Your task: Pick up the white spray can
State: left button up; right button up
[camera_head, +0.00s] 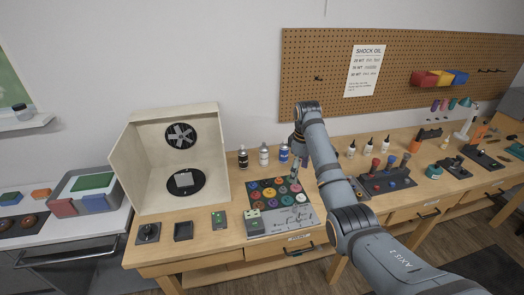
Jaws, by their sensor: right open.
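The white spray can (264,155) stands upright on the wooden workbench, in the middle of a short row of cans against the wall. A black-and-white can (243,158) is to its left and a blue-and-white can (284,153) to its right. My right arm reaches in from the lower right and bends down at the top. My right gripper (296,174) hangs to the right of the blue can, above the back right part of the paint tray, open and apart from the white can. Its fingers look small and partly blend into the background. My left gripper is not in view.
A paint tray (255,225) with several colored pots lies in front of the cans. A spray booth (219,150) with a fan and turntable stands left. Dropper bottles (368,146) and a tool rack (401,184) are right of my arm. Bare bench lies between the cans and tray.

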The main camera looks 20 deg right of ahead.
aim_at(264, 152)
jog(key=i, duration=1.3)
